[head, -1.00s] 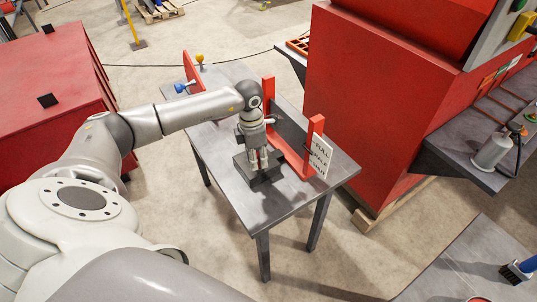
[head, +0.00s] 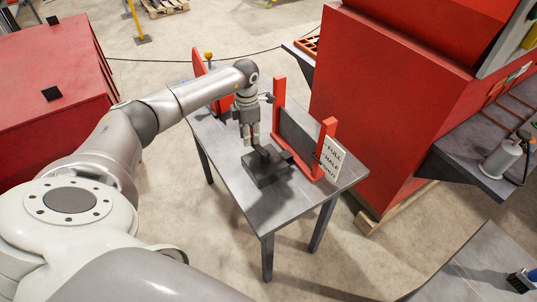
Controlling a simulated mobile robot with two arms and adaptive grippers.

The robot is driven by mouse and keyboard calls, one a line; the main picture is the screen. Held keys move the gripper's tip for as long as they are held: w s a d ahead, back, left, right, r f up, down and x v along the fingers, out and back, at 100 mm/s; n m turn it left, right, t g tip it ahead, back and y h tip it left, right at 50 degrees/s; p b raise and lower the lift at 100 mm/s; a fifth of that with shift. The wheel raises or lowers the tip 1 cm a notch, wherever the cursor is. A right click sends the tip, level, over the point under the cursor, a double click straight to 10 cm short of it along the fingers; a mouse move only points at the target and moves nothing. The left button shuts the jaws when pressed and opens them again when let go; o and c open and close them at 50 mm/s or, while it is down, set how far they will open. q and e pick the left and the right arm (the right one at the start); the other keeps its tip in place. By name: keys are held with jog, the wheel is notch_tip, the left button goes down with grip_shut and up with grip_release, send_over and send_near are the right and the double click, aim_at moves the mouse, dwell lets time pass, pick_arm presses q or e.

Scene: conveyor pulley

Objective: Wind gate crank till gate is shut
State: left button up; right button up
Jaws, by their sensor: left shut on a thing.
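The gate is a dark panel (head: 297,136) between two red posts (head: 326,148) on a grey metal table (head: 285,208). A white sign (head: 331,160) reading FULL, HALF and a partly legible last line hangs by the front post. The gate crank's dark base block (head: 265,176) stands on the table left of the gate. My left gripper (head: 251,141) points down at the far side of that block, its fingers shut on the crank's handle, which they mostly hide. I cannot tell the gate's exact height against the sign. My right gripper is not in view.
A large red machine (head: 385,110) stands close right of the table. A red cabinet (head: 50,90) is at the left. A red plate with a yellow knob (head: 209,55) stands at the table's far end, partly behind my arm. The table's near end is clear.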

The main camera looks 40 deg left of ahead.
pick_arm(q)
jog(key=o, duration=0.7)
jog(key=shift+w+d, duration=0.45)
jog(key=shift+o, duration=0.2)
jog(key=shift+s+a, duration=0.1)
jog(key=shift+a+r, duration=0.1)
jog(key=shift+r+p, duration=0.65)
jog(key=shift+r, duration=0.25)
jog(key=shift+r+p, duration=1.1)
jog(key=shift+r, duration=0.55)
jog(key=shift+r+p, duration=0.55)
jog(key=shift+r, duration=0.4)
jog(key=shift+f, duration=0.1)
